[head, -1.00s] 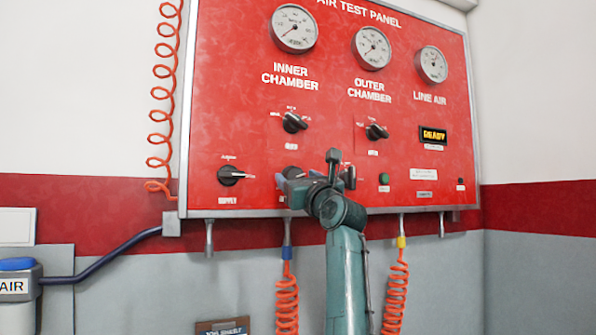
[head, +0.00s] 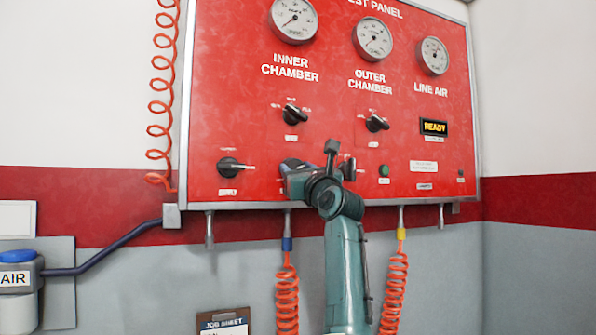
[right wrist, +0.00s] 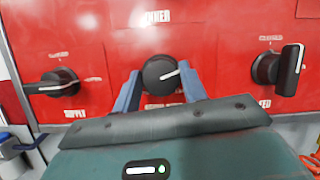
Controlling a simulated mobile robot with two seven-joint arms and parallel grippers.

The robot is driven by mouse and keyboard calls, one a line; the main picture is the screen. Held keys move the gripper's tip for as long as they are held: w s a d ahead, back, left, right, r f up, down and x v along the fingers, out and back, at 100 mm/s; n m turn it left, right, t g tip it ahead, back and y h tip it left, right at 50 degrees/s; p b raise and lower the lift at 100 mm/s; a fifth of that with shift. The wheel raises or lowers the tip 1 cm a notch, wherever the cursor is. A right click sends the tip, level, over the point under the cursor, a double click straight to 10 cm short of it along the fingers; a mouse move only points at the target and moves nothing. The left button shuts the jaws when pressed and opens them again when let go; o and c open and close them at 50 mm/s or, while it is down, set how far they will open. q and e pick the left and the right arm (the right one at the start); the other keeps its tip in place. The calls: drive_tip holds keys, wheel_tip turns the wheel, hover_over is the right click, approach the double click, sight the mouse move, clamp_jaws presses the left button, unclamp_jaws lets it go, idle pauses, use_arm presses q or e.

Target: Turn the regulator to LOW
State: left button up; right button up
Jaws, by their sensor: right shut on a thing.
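The regulator knob (right wrist: 160,66) is a round black dial with a white pointer line, low in the middle of the red air test panel (head: 255,110). In the right wrist view its line points right and slightly up. My right gripper (right wrist: 157,82) has one blue-grey finger on each side of the knob and is shut on it. In the head view the gripper (head: 290,175) covers most of the knob, and the scale marks around it cannot be read. My left gripper is not in view.
The supply knob (head: 230,167) is to the left and another black knob (head: 348,168) is close on the right. The inner chamber knob (head: 293,115) and outer chamber knob (head: 376,122) are above. Orange coiled hoses (head: 287,300) hang below. The display (head: 434,127) reads READY.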

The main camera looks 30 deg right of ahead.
drive_tip(key=shift+n+y, duration=0.4)
drive_tip(key=shift+n, duration=0.2)
drive_tip(key=n+g+y, duration=0.1)
drive_tip(key=n+g, duration=0.1)
drive_tip(key=n, duration=0.7)
drive_tip(key=n+g+y, duration=0.1)
drive_tip(key=n+g, duration=0.2)
drive_tip(key=n, duration=0.6)
drive_tip(key=n+g+y, duration=0.2)
drive_tip(key=n, duration=0.7)
drive_tip(key=shift+d+r+g, duration=0.25)
drive_tip(key=shift+r+g, duration=0.05)
drive_tip(key=n+h, duration=0.2)
drive_tip(key=n, duration=0.2)
drive_tip(key=shift+a+g, duration=0.1)
drive_tip(key=shift+g, duration=0.3)
drive_tip(key=n+h, duration=0.2)
drive_tip(key=n, duration=0.1)
drive_tip(key=shift+a+r+n+h, duration=0.1)
drive_tip(key=shift+n+h, duration=0.3)
drive_tip(key=n+h, duration=0.2)
drive_tip(key=n, duration=0.1)
